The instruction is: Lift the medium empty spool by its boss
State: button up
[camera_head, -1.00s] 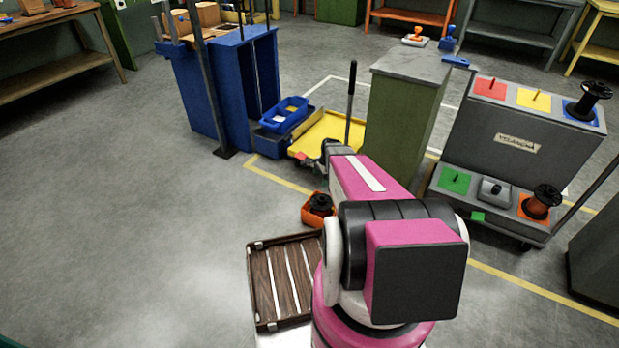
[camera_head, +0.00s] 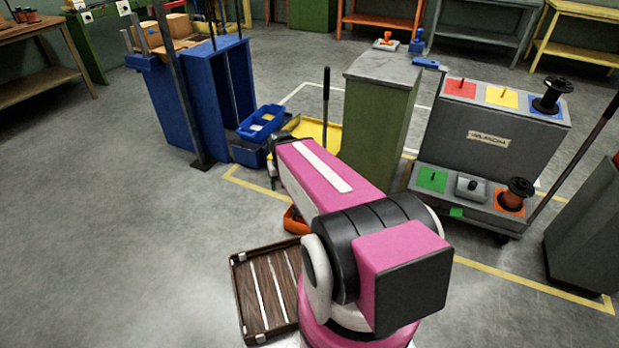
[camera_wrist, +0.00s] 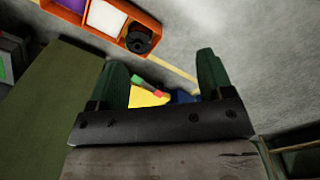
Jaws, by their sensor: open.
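An empty-looking black spool (camera_head: 550,97) stands upright on the blue pad atop the grey stepped stand. A spool with reddish-brown winding (camera_head: 515,194) sits on the orange pad of its lower step. In the wrist view, a black spool (camera_wrist: 140,38) sits at the end of an orange tray (camera_wrist: 113,47) with purple and white squares. I cannot tell which spool is the medium one. My gripper (camera_wrist: 163,70) is open and empty, its dark green fingers apart, with the tray spool beyond them and apart. In the head view my arm hides most of the gripper.
The grey stepped stand (camera_head: 490,135) is at right, beside an olive cabinet (camera_head: 375,125). A blue cart (camera_head: 190,100) and blue bin (camera_head: 261,122) stand at left. An orange bin (camera_head: 294,221) is partly behind my arm. The left floor is clear.

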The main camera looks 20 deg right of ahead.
aim_at(520, 188)
jog(key=z, duration=2.35)
jog(key=l+z, duration=0.15)
jog(key=i+l+u, duration=0.2)
jog(key=i+l, duration=1.05)
jog(key=i, duration=0.3)
